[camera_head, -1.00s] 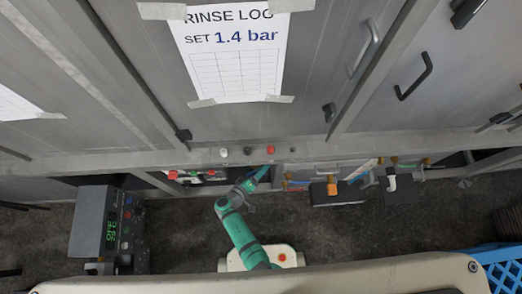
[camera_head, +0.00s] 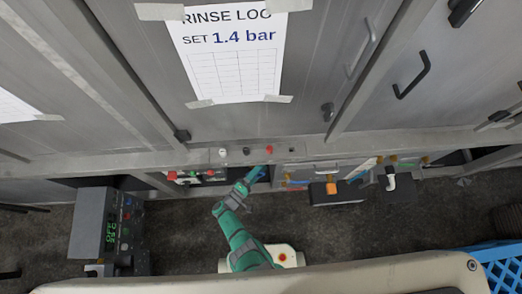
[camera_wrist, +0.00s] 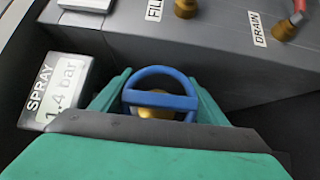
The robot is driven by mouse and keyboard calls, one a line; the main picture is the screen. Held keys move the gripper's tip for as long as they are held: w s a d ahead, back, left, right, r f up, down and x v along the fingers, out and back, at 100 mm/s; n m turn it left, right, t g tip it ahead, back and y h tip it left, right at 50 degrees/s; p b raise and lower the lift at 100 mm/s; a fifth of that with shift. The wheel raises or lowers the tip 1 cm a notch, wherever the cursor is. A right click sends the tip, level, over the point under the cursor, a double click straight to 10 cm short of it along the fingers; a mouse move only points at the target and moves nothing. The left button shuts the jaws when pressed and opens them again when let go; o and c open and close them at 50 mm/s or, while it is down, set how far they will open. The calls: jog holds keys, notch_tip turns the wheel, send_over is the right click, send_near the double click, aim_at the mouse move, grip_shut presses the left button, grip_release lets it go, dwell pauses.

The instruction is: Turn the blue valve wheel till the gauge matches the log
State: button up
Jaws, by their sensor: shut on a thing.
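The blue valve wheel (camera_wrist: 160,101) sits on a brass stem in the wrist view, between the green fingers of my gripper (camera_wrist: 159,80). The gripper is shut on the wheel's rim from both sides. The SPRAY gauge (camera_wrist: 62,92) is to the left of the wheel and reads 1.4 bar. In the head view the rinse log (camera_head: 232,52) is taped to the grey panel and says SET 1.4 bar. My gripper (camera_head: 257,174) reaches under the panel's ledge there, and the wheel is mostly hidden.
Brass fittings labelled FILL (camera_wrist: 185,8) and DRAIN (camera_wrist: 283,30) are beyond the wheel. A dark box with a green display (camera_head: 104,225) stands at the left. A blue crate (camera_head: 495,262) is at the lower right. Buttons line the ledge (camera_head: 320,152).

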jog(key=shift+r, duration=0.1)
dwell(0.3)
jog(key=o, duration=0.8)
jog(key=shift+c, duration=0.2)
jog(key=v, duration=1.1)
jog(key=shift+f, duration=0.25)
jog(key=shift+d, duration=0.2)
